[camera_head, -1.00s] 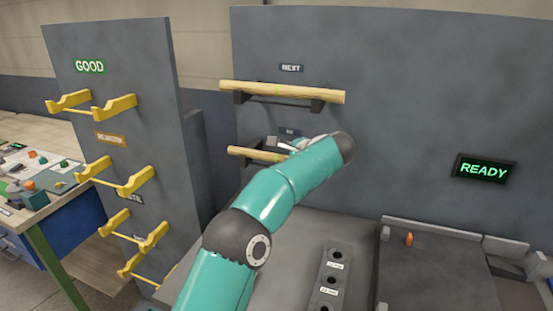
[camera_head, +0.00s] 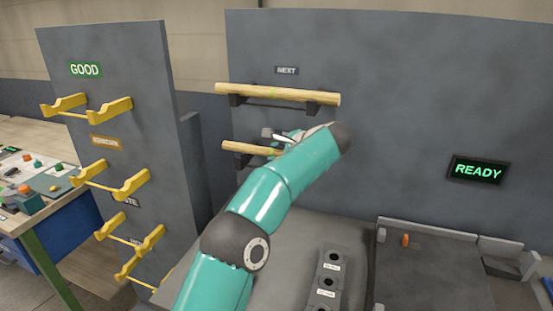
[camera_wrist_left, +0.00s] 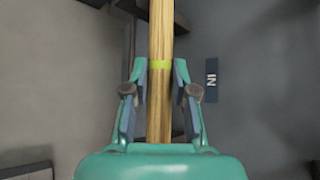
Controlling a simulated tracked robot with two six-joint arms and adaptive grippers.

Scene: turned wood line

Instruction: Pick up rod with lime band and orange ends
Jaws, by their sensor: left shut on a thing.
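A pale wooden rod (camera_head: 243,147) lies level at the lower rack on the grey panel in the head view. In the left wrist view the rod (camera_wrist_left: 159,115) runs between my fingers and has a lime band (camera_wrist_left: 160,64) near the fingertips. Its ends are out of that view, and I cannot make out orange on it. My left gripper (camera_head: 280,142) is shut on this rod, partly hidden behind its own wrist in the head view. It also shows in the left wrist view (camera_wrist_left: 160,80). My right gripper is not in view.
Another wooden rod (camera_head: 285,95) rests on dark brackets under the NEXT sign (camera_head: 287,70), just above my gripper. A panel with yellow hooks and a GOOD sign (camera_head: 85,69) stands left. A READY display (camera_head: 478,170) is right. A block with holes (camera_head: 327,280) sits below.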

